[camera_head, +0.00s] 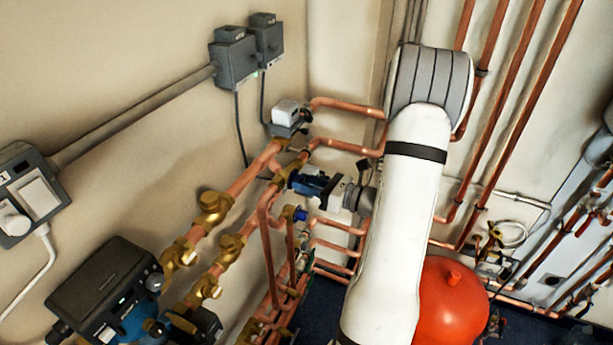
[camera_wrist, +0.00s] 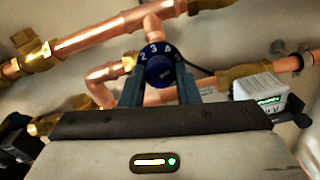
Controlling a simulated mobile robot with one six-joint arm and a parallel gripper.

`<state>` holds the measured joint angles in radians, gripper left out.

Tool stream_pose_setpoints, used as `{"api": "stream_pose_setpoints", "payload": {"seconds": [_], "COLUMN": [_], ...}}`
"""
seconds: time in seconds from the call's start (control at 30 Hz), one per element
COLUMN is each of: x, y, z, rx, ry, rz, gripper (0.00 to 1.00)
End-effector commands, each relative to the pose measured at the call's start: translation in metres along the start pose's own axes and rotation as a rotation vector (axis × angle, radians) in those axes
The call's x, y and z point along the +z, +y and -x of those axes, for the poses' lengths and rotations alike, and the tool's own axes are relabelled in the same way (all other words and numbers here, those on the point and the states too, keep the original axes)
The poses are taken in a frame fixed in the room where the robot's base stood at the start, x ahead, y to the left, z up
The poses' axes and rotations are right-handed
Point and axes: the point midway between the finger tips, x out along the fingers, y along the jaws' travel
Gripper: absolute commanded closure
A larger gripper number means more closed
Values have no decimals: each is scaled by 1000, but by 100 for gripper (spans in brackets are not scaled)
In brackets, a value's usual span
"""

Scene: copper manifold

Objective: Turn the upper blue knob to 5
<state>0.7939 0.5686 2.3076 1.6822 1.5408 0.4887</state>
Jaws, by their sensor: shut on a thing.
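The upper blue knob (camera_wrist: 161,72) is in the middle of the wrist view, with white digits on its dark rim. The digits 2, 3 and 4 show along the top, with a partly covered digit, seemingly 5, at the right by the finger. The top of the rim lies between 3 and 4. My gripper (camera_wrist: 159,83) is shut on this knob, one blue-grey finger on each side. In the head view my gripper (camera_head: 308,184) reaches left to the copper pipes; the knob cannot be told apart from the fingers there. A lower blue knob (camera_head: 300,214) sits just below it.
Copper pipes with brass valves (camera_head: 213,208) run close around my gripper. A grey-white actuator box (camera_head: 287,115) is above it. A blue and black pump (camera_head: 110,290) is at the lower left. A red tank (camera_head: 452,300) stands behind my arm.

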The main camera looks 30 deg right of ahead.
Motion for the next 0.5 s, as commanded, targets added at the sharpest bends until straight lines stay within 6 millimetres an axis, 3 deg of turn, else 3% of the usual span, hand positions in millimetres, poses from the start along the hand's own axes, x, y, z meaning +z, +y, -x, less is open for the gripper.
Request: {"api": "stream_pose_setpoints", "payload": {"seconds": [0.5], "x": [0], "y": [0], "z": [0], "rx": [0], "ry": [1], "rz": [-199], "gripper": [94]}}
